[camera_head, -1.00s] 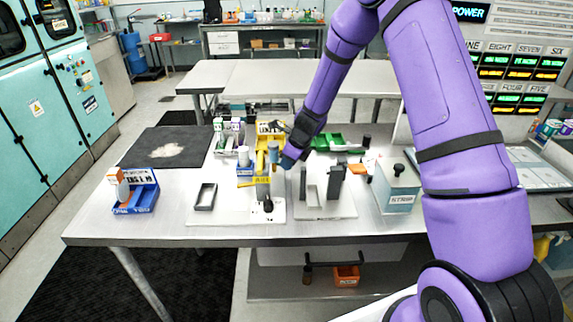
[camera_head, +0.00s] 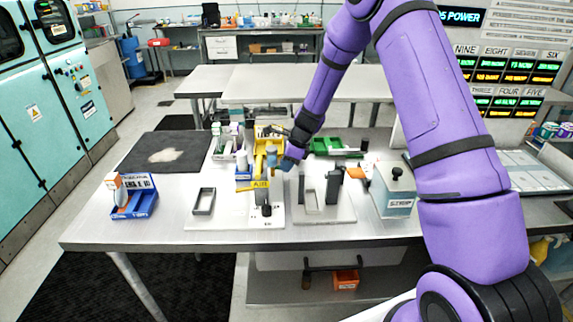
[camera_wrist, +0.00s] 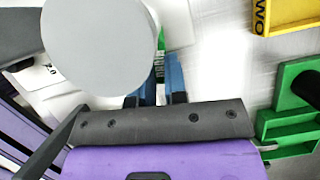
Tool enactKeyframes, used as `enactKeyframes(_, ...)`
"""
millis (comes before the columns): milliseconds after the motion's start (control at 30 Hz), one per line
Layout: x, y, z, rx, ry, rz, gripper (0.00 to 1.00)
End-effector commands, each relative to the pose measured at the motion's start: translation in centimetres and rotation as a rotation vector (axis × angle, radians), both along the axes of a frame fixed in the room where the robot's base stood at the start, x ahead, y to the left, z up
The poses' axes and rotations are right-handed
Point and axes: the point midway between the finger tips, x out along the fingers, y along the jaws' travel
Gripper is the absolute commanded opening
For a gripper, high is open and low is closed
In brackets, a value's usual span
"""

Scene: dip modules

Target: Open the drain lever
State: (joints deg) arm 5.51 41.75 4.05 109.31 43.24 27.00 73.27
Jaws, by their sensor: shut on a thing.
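My gripper (camera_head: 278,160) is at the fixture's upper right side, shut on a part there. In the wrist view, my blue fingers (camera_wrist: 156,90) show close together beside a large grey round top (camera_wrist: 98,42).
A blue bin (camera_head: 142,204) stands at the left, near a black mat (camera_head: 140,155). A grey rectangular frame (camera_head: 203,201) lies left of the fixture. Black uprights (camera_head: 333,188) and a grey labelled box (camera_head: 394,190) stand to the right. Green trays (camera_head: 335,147) lie behind.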

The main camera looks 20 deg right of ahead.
Motion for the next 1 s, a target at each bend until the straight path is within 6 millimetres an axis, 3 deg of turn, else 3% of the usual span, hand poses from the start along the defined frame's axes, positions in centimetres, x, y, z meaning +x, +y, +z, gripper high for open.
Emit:
enactKeyframes(100,-0.1,0.1,-0.1,0.001,0.001,0.002,0.00)
enactKeyframes(133,-0.1,0.1,-0.1,0.001,0.001,0.002,0.20)
enactKeyframes(200,0.0,0.1,-0.1,0.000,0.001,0.000,0.36)
enactKeyframes(233,0.0,0.1,-0.1,0.000,0.001,0.000,0.38)
enactKeyframes(567,0.0,-0.1,0.3,0.000,0.000,-0.001,0.38)
enactKeyframes(1000,-1.1,-2.5,7.0,0.000,-0.003,-0.001,0.38)
